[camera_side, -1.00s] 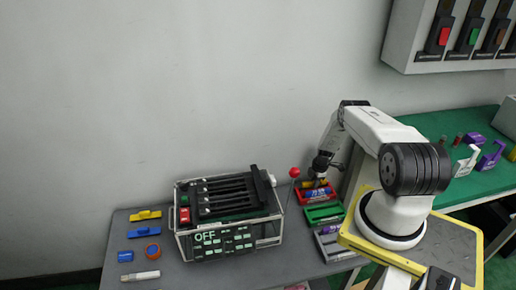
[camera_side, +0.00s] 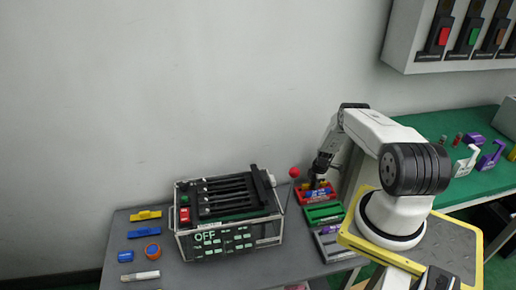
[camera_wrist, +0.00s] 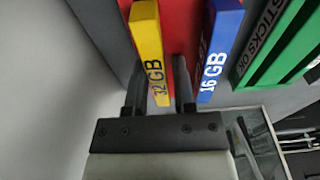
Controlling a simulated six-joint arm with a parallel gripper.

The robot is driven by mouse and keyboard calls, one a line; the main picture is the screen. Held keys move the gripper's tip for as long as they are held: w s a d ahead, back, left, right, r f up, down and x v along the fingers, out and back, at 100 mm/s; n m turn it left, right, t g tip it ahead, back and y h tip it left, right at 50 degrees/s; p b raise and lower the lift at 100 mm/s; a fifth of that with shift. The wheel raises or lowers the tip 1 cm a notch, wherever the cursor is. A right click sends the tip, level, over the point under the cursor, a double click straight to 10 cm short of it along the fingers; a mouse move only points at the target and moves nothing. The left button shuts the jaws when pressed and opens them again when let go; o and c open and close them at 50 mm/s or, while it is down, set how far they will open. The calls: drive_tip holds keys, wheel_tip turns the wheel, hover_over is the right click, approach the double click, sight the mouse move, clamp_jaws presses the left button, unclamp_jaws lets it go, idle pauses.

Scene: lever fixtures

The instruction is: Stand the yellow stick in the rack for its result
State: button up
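The yellow stick, marked 32 GB, shows in the wrist view (camera_wrist: 147,38), standing over the red rack (camera_wrist: 180,22). My gripper (camera_wrist: 160,90) is around its near end, one finger on each side, with narrow gaps that suggest it is open. In the side view my gripper (camera_side: 318,180) is low over the red rack (camera_side: 314,198). A blue stick (camera_wrist: 218,45), marked 16 GB, stands right of the yellow one. The green rack (camera_side: 324,214) and a grey rack (camera_side: 334,243) lie in front of the red one. The tester (camera_side: 225,215) displays OFF.
A red-knobbed lever (camera_side: 293,172) rises between tester and racks. A purple piece (camera_side: 329,229) lies at the grey rack.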

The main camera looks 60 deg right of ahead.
drive_tip(key=shift+w+d+r, duration=0.15)
drive_tip(key=shift+w+d, duration=0.05)
drive_tip(key=shift+s+d+r, duration=0.1)
drive_tip(key=shift+s+r, duration=0.05)
drive_tip(key=shift+r, duration=1.1)
drive_tip(key=shift+s+r, duration=0.2)
drive_tip(key=shift+r, duration=1.05)
drive_tip(key=shift+s+d+r, duration=0.1)
drive_tip(key=shift+s+r, duration=0.05)
drive_tip(key=shift+r, duration=1.1)
drive_tip(key=shift+w+a, duration=0.1)
